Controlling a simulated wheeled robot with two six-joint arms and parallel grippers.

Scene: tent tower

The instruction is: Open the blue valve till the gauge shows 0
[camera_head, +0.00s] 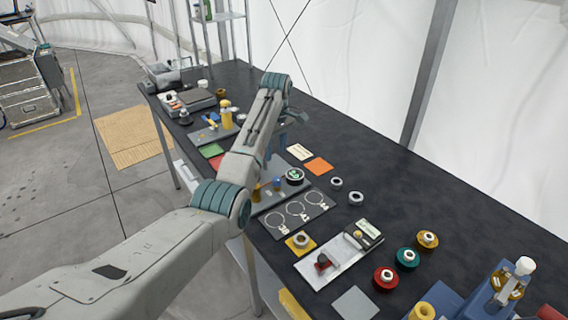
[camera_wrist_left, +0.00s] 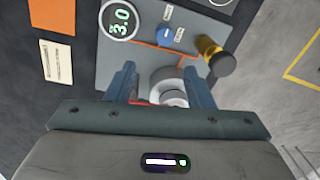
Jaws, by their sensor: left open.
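The round gauge (camera_wrist_left: 119,18) reads 3.0 in green digits in the left wrist view. It also shows in the head view (camera_head: 294,176). The small blue valve knob (camera_wrist_left: 166,35) is on the same grey panel, beside the gauge, and it also shows in the head view (camera_head: 277,183). My left gripper (camera_wrist_left: 160,70) is open, with its two blue fingers over the panel and apart from the blue knob. A pale round fitting (camera_wrist_left: 168,84) shows between the fingers; I cannot tell whether they touch it. My right gripper is not in view.
An orange card (camera_head: 318,166) and a plate with rings (camera_head: 297,213) lie close by on the dark table. Red (camera_head: 386,278) and green (camera_head: 408,257) round parts are farther right.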

